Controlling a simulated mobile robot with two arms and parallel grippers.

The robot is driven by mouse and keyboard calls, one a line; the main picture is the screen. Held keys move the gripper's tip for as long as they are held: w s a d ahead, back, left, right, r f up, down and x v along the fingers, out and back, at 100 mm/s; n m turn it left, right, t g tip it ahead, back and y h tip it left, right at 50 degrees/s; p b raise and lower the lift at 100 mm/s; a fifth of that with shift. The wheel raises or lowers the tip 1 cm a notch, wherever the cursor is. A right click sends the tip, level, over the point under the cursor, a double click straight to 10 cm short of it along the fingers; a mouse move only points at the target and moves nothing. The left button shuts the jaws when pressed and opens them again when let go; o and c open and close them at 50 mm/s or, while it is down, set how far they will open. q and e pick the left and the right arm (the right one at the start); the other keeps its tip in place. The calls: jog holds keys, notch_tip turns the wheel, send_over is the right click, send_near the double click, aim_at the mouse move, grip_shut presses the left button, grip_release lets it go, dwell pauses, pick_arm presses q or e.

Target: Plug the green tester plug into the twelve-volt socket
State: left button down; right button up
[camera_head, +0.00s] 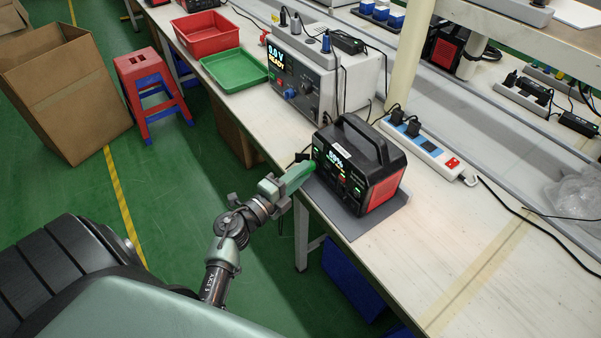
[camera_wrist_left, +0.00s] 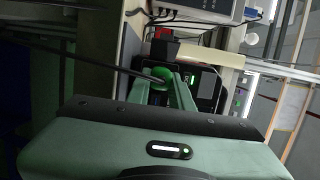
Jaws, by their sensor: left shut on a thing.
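The black power station (camera_head: 376,152) with red sides and a carry handle stands on a grey mat at the table's front edge, its lit front panel facing left. My left gripper (camera_head: 300,171) is shut on the green tester plug (camera_head: 309,166), right at the left part of that panel. In the left wrist view the rounded green plug (camera_wrist_left: 161,73) shows between the fingers of my left gripper (camera_wrist_left: 165,84), in front of the dark station (camera_wrist_left: 206,88). I cannot tell whether the plug is in a socket; the twelve-volt socket is not distinguishable. My right gripper is not in view.
The tester box (camera_head: 311,74) reads "0.0 V READY" and stands behind the station. A white power strip (camera_head: 432,152) with black plugs lies right of the station. Green (camera_head: 234,70) and red (camera_head: 205,33) trays stand farther back. The table's front right is clear.

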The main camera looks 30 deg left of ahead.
pick_arm(q)
jog(key=shift+w+d, duration=0.1)
jog(key=shift+w, duration=0.1)
jog(key=c, duration=1.2)
grip_release()
jog(key=shift+o, duration=0.2)
jog(key=shift+s, duration=0.1)
jog(key=s+a, duration=0.1)
jog(key=s, duration=0.6)
jog(key=shift+s+b, duration=0.3)
jog(key=shift+b, duration=0.1)
